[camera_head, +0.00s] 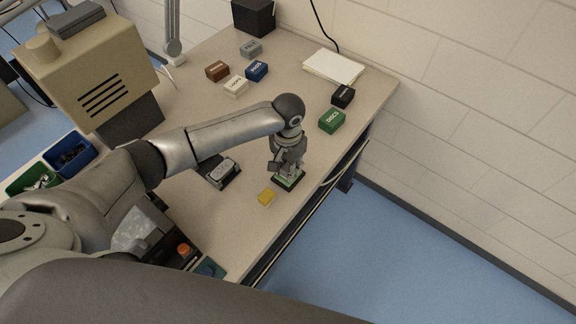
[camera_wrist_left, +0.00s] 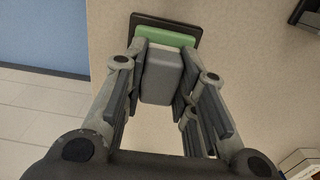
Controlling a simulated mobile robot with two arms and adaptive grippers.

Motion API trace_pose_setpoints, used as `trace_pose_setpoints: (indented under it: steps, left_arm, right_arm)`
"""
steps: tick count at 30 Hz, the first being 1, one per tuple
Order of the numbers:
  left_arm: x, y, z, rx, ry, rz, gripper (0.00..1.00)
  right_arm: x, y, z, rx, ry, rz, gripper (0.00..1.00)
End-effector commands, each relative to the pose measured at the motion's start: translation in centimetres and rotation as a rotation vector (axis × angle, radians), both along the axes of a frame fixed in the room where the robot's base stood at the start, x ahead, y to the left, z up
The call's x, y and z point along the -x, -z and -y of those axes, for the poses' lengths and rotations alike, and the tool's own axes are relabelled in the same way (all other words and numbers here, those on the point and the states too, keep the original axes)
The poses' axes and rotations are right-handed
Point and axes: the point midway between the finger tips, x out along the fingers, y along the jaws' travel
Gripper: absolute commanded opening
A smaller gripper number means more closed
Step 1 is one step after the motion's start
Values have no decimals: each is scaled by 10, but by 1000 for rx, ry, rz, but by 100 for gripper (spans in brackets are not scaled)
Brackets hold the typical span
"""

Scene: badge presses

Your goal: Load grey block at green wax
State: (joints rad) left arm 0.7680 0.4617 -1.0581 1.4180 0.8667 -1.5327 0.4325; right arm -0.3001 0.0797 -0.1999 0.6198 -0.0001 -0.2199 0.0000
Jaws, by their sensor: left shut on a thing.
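My left gripper (camera_head: 287,168) is shut on a grey block, just above the green wax (camera_head: 291,180). In the left wrist view the gripper (camera_wrist_left: 160,85) has its fingers on both sides of the grey block (camera_wrist_left: 162,80). The green wax (camera_wrist_left: 165,37) is a green pad on a dark base, directly beyond the block. The block hides part of the pad, and I cannot tell whether the two touch. In the head view the gripper mostly hides the block. My right gripper is not in view.
A black device with a light top (camera_head: 219,171) stands further left. A green box (camera_head: 332,120) and a black box (camera_head: 343,96) lie near the table's right edge. Several small boxes stand further back.

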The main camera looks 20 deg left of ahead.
Motion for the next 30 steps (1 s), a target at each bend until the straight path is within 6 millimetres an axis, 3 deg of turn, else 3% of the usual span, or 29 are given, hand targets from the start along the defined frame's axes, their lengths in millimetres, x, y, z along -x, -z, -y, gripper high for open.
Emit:
trace_pose_setpoints:
  steps: [30]
  left_arm:
    - [1, 2, 0, -1, 0, -2, 7]
  right_arm:
    - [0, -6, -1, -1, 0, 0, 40]
